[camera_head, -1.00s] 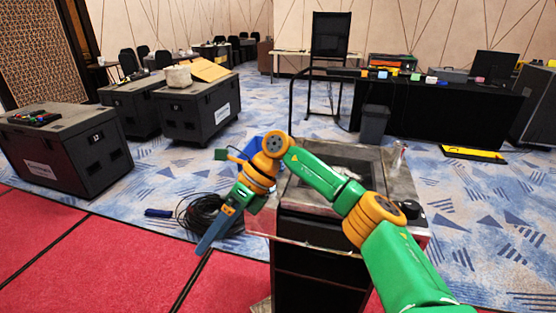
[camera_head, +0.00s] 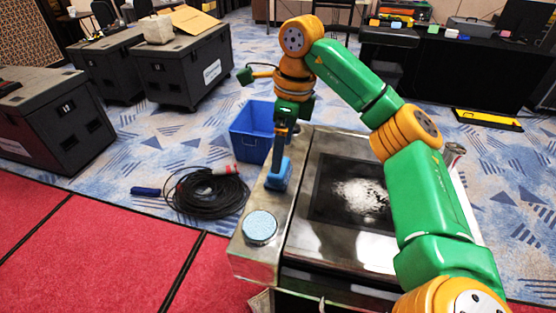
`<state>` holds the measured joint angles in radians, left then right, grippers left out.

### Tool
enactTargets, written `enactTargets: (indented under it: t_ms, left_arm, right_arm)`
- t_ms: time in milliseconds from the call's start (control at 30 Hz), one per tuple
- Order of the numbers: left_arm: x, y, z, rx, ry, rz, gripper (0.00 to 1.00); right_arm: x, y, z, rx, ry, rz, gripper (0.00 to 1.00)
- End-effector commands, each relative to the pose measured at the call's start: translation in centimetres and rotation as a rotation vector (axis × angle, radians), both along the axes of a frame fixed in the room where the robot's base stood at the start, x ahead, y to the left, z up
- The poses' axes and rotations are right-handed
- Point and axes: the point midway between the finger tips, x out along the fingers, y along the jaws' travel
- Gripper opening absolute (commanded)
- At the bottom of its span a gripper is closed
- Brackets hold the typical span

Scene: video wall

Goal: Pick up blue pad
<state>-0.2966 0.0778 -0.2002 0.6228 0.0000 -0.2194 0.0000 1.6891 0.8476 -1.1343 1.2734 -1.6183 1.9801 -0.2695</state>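A round, light-blue pad (camera_head: 260,227) lies flat on the left front part of a metal-topped stand (camera_head: 258,262). My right arm reaches in from the right over the stand. My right gripper (camera_head: 279,172) points down over the stand's left edge, behind the pad and apart from it. Its blue end is seen edge-on, so I cannot tell whether the fingers are open or shut. My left gripper is not in view.
A dark panel (camera_head: 325,203) with a white patch is set in the stand's top. A blue bin (camera_head: 247,146) and coiled black cable (camera_head: 206,195) are on the floor at left. Black cases (camera_head: 185,75) stand farther back. A black table (camera_head: 440,70) stands at back right.

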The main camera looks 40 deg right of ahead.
Motion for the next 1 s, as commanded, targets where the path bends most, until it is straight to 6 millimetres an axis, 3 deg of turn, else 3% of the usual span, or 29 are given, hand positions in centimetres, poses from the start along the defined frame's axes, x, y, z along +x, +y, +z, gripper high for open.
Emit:
enactTargets:
  t_ms: [267,500,567,733,1000]
  left_arm:
    - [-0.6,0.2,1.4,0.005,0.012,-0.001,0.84]
    - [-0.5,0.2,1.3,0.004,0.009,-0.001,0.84]
    - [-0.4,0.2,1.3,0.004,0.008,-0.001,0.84]
    - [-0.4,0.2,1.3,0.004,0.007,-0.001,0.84]
    - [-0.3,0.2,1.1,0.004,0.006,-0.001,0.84]
  right_arm:
    - [0.6,0.5,-4.8,0.0,0.004,0.0,1.0]
    - [0.7,0.6,-5.4,0.001,0.0,0.0,1.0]
    - [0.7,0.6,-5.4,0.001,0.0,0.0,0.86]
    - [0.7,0.6,-5.4,0.001,0.0,0.0,0.41]
    - [0.7,0.6,-5.2,0.003,-0.002,0.001,0.39]
